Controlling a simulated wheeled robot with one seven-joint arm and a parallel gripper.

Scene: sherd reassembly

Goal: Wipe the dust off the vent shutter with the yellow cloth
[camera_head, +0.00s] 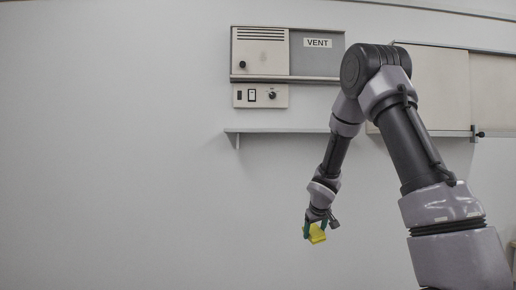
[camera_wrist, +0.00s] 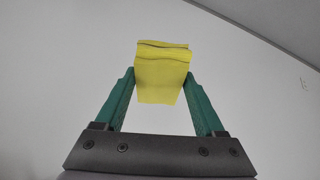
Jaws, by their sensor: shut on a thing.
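The yellow cloth (camera_wrist: 160,75) is a folded pad held between the two green fingers of my gripper (camera_wrist: 160,95) in the wrist view. In the head view the cloth (camera_head: 317,234) hangs low in front of the bare wall, at the tip of my gripper (camera_head: 314,227). The gripper is shut on it. The vent shutter (camera_head: 262,51) is a pale panel with dark slots at its top and a dark knob at lower left. It sits left of a grey panel (camera_head: 317,54) with a VENT label. My gripper is well below the shutter. I cannot make out dust clearly.
A control box (camera_head: 260,95) with a switch and knob is under the vent. A thin wall shelf (camera_head: 280,130) runs below it, between the vent and my gripper's height. A sliding-door cabinet (camera_head: 440,90) is at right, partly behind my arm. The wall at left is clear.

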